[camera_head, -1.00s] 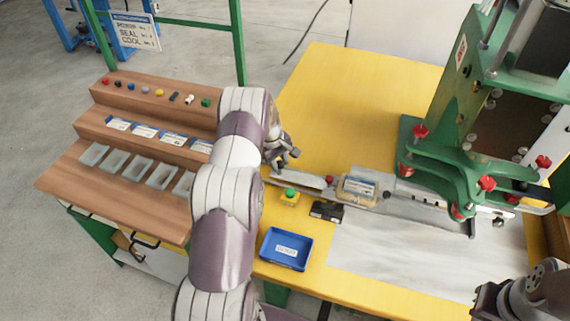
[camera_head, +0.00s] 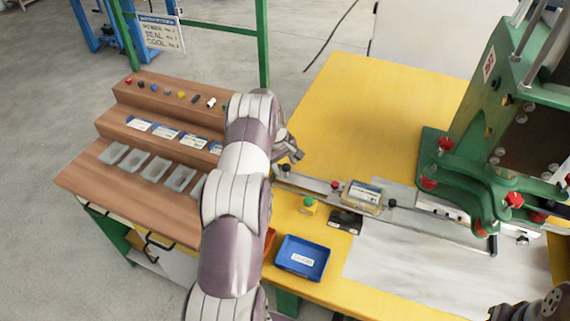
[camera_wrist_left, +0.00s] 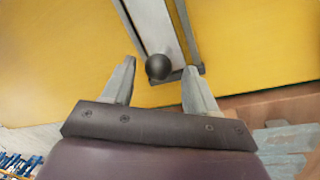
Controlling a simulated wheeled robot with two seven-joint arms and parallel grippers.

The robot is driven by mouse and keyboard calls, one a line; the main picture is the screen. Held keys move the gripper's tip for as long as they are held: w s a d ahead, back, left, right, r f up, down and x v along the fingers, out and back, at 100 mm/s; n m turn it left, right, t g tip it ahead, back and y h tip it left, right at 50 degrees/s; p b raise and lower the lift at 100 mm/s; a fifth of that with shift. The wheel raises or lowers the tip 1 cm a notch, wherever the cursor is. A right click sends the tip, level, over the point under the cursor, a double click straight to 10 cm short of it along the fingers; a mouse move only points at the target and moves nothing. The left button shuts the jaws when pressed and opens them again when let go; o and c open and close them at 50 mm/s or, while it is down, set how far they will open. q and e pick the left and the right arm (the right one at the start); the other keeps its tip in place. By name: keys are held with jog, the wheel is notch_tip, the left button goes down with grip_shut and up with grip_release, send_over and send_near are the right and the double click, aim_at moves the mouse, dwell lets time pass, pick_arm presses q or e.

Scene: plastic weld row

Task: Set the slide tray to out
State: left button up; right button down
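The slide tray (camera_head: 316,184) is a long pale metal strip along the yellow bench, running from the green press out to the left. It carries a clear pack with a printed label (camera_head: 362,194). A black ball knob (camera_head: 286,168) stands at its left end. My left gripper (camera_head: 296,153) is at that end of the tray. In the left wrist view my left gripper (camera_wrist_left: 160,64) is open, with the black ball knob (camera_wrist_left: 158,68) between its fingertips and gaps on both sides. My right gripper is only partly seen as a dark shape (camera_head: 508,313) at the bottom right.
The green press (camera_head: 465,165) with red knobs stands at the right. A green button on a yellow box (camera_head: 309,204), a small black box (camera_head: 345,221) and a blue bin (camera_head: 302,270) lie in front of the tray. A wooden stepped rack (camera_head: 120,180) is at the left. The bench behind the tray is clear.

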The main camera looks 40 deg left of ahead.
pick_arm(q)
notch_tip(320, 180, up, 12)
jog(key=s+b, duration=0.1)
jog(key=s, duration=0.1)
jog(key=shift+s+a+r, duration=0.2)
jog(key=shift+a, duration=0.2)
